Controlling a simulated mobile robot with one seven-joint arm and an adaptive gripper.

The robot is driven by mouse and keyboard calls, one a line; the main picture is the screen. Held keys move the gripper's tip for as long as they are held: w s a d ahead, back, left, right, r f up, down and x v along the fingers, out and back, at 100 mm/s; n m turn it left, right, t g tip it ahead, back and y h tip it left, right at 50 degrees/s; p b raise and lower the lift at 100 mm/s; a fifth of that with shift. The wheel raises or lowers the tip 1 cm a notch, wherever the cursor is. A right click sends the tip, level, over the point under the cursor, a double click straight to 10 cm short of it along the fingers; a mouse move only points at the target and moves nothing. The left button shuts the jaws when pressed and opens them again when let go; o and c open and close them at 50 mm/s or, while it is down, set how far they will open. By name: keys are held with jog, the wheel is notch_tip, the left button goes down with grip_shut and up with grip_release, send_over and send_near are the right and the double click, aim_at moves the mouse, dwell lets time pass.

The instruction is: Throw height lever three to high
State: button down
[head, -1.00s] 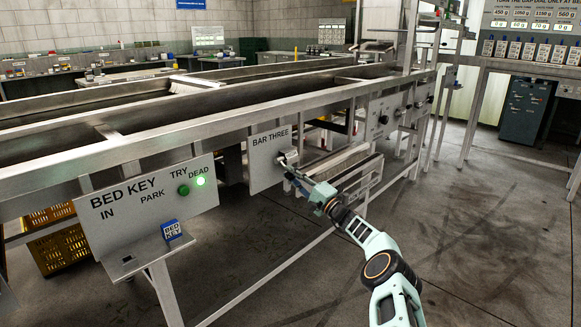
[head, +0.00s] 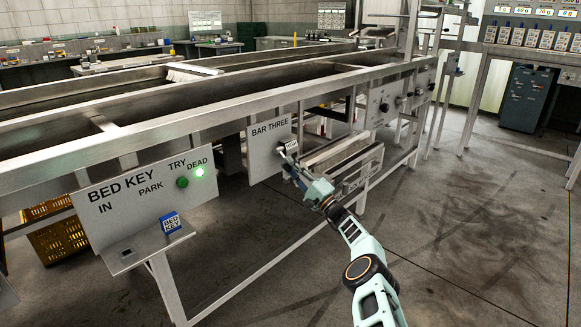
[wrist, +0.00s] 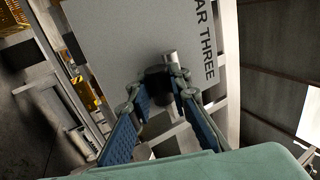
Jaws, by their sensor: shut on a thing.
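The lever (head: 291,146) is a short pale metal handle on the grey BAR THREE panel (head: 262,155) in the head view. My gripper (head: 290,160) reaches the panel from the front right. In the wrist view my gripper (wrist: 158,86) has its blue-padded fingers on either side of the lever, shut on it. The fingers partly hide the lever's lower part and pivot. No height marks are readable near it.
The BED KEY panel (head: 150,190) with a lit green DEAD lamp (head: 199,172) and a blue key block (head: 171,224) stands to the left. A metal tray-like frame (head: 343,160) is just right of the lever. Open floor (head: 480,220) lies to the right.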

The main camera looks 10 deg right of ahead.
jog(key=shift+w+a, duration=0.1)
jog(key=shift+a, duration=0.15)
jog(key=c, duration=1.8)
grip_release()
jog(key=shift+o, duration=0.2)
jog(key=shift+d+f, duration=0.1)
jog(key=shift+d, duration=0.1)
jog(key=v, duration=1.1)
jog(key=shift+s, duration=0.4)
jog(key=shift+d+f, duration=0.1)
